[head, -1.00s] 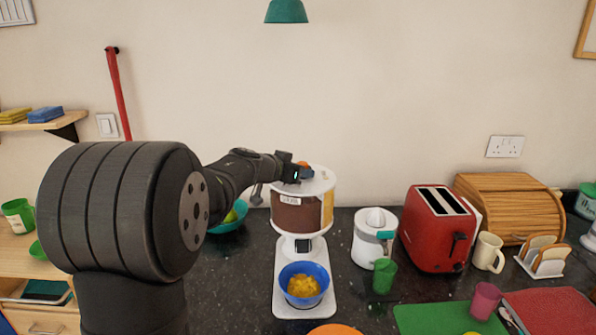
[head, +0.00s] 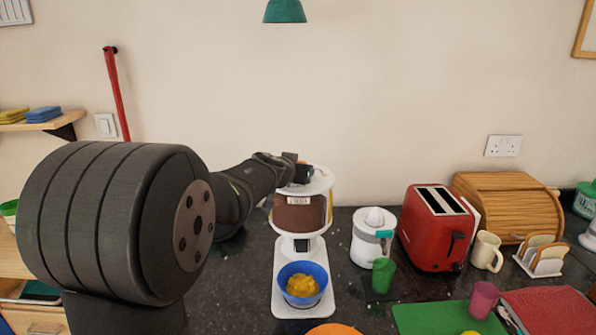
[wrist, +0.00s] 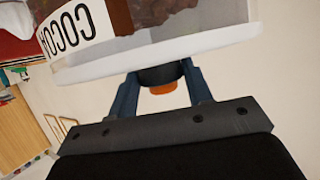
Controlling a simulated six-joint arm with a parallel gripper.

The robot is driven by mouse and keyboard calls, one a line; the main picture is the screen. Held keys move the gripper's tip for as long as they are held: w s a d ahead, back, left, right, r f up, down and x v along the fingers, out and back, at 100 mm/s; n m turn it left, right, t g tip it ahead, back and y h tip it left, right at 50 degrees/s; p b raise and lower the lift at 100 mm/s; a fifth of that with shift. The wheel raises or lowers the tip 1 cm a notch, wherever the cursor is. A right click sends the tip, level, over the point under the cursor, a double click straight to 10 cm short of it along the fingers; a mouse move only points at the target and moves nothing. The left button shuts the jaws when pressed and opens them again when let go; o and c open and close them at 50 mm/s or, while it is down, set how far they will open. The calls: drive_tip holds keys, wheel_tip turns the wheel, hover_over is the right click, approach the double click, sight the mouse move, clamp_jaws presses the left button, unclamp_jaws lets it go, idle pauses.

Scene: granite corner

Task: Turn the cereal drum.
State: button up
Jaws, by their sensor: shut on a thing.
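The cereal drum (head: 318,213) is a clear drum with brown cereal inside and a white lid, on a white stand. A white label is on its upper front; in the wrist view the drum (wrist: 200,18) shows the label's COCOA lettering. My gripper (head: 302,173) is over the lid. In the wrist view my gripper (wrist: 161,88) is shut on a dark knob (wrist: 160,74) with an orange end (wrist: 163,88), at the lid. A blue bowl (head: 285,285) holding yellow cereal stands on the base below the drum.
A white juicer (head: 366,248), green cup (head: 383,275), and red toaster (head: 430,240) stand to the right. A green board (head: 440,318) lies in front. A wooden bread bin (head: 510,205) is at the back right. Dark counter is bare left of the stand.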

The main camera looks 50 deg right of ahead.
drive_tip(key=o, duration=1.4)
drive_tip(key=shift+c, duration=0.2)
drive_tip(key=v, duration=1.7)
drive_tip(key=shift+s+a+r, duration=0.1)
drive_tip(key=shift+a, duration=0.05)
drive_tip(key=x, duration=1.7)
